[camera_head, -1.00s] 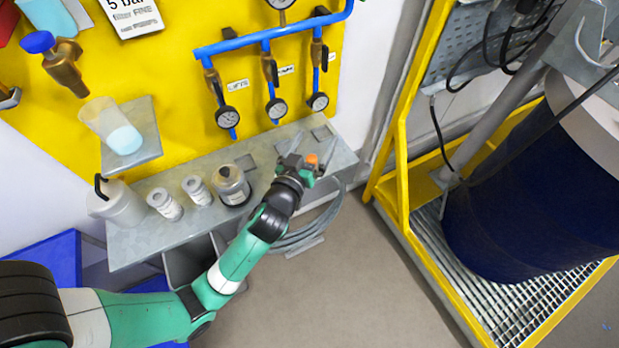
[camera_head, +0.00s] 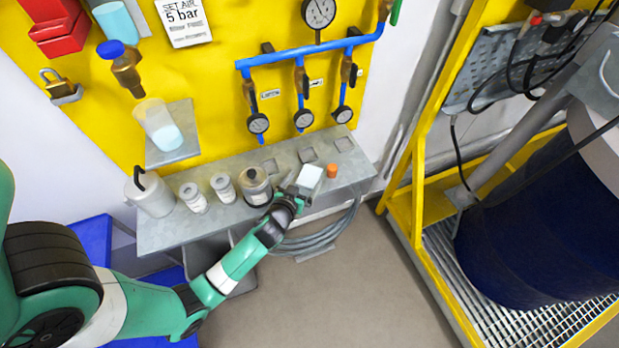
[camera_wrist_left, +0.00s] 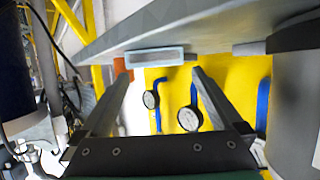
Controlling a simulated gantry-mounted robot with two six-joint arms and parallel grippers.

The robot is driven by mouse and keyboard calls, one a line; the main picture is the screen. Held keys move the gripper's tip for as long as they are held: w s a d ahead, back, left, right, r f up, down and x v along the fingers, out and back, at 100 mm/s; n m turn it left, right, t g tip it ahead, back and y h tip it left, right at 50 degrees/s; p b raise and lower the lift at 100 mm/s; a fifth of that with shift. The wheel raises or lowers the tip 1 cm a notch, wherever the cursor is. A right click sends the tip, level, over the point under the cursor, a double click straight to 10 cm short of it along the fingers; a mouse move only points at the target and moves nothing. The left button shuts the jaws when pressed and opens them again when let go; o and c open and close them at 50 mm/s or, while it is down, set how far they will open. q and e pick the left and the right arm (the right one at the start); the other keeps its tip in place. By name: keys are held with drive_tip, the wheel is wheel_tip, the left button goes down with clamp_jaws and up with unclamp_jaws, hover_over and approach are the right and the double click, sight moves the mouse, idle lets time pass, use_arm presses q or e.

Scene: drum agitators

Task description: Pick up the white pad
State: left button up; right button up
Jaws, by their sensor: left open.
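The white pad (camera_head: 310,176) is a pale block on the grey metal shelf, just left of a small orange cylinder. My left gripper (camera_head: 292,188) is at the shelf's front edge, close by the pad's left and front side. In the left wrist view, the pad (camera_wrist_left: 155,58) shows end-on beyond and between the two fingertips of my left gripper (camera_wrist_left: 160,78), which are apart with nothing between them. I cannot tell whether a finger touches the pad. My right gripper is not in view.
The orange cylinder (camera_head: 332,170) stands close to the pad. Blue pipes with gauges (camera_head: 303,118) hang behind. A yellow frame with a dark blue drum is at the right.

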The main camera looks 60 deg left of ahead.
sight(311, 173)
use_arm(q)
drive_tip(key=b+x, duration=0.1)
drive_tip(key=x, duration=0.4)
drive_tip(key=shift+w, duration=0.2)
drive_tip(key=shift+d, duration=0.1)
drive_tip(key=shift+c, duration=0.2)
drive_tip(key=c, duration=1.3)
drive_tip(key=shift+r, duration=0.15)
